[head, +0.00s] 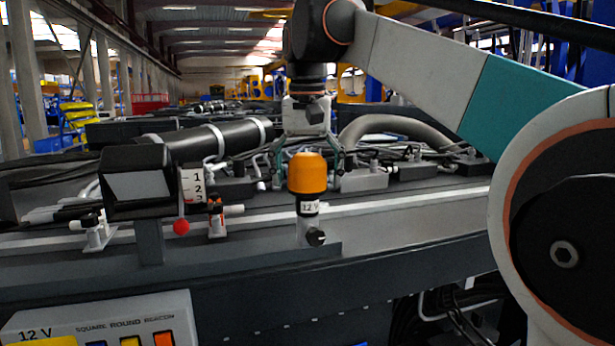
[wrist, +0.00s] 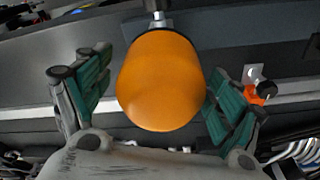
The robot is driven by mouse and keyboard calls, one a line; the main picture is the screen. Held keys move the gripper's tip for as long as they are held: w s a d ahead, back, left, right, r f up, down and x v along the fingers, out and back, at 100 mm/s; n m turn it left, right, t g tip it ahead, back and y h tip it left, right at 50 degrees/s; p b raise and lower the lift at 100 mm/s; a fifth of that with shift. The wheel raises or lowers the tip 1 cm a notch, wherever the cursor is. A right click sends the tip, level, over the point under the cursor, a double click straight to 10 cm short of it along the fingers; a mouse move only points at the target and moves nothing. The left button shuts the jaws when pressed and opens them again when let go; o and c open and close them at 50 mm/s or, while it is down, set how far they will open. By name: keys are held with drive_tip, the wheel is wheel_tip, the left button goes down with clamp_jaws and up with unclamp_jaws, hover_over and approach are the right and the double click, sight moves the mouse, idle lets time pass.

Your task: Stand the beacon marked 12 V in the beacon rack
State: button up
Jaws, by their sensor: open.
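The beacon marked 12 V (head: 308,173) has an orange dome and a white label on its dark neck. It stands upright on a small pale post at the chassis edge. Its dome fills the middle of the wrist view (wrist: 160,82). My gripper (head: 307,166) comes down over it from above, open, with one finger on each side of the dome. In the wrist view, the teal finger pads (wrist: 157,92) show left and right of the dome, not closed on it. A pale panel (head: 100,313) printed "12 V" and "SQUARE ROUND BEACON" is cut off at lower left; I cannot tell whether it is the beacon rack.
A dark box-shaped lamp (head: 138,182) stands left of the beacon, beside a card numbered 1, 2, 3 (head: 193,185) and a red ball (head: 181,227). Hoses and a black cylinder (head: 205,139) lie behind.

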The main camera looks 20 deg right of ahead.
sight(308, 152)
drive_tip(key=shift+f, duration=0.25)
drive_tip(key=c, duration=1.5)
drive_tip(key=shift+o, duration=0.2)
drive_tip(key=shift+r+p, duration=3.45)
drive_tip(key=shift+r, duration=0.6)
drive_tip(key=shift+f, duration=0.1)
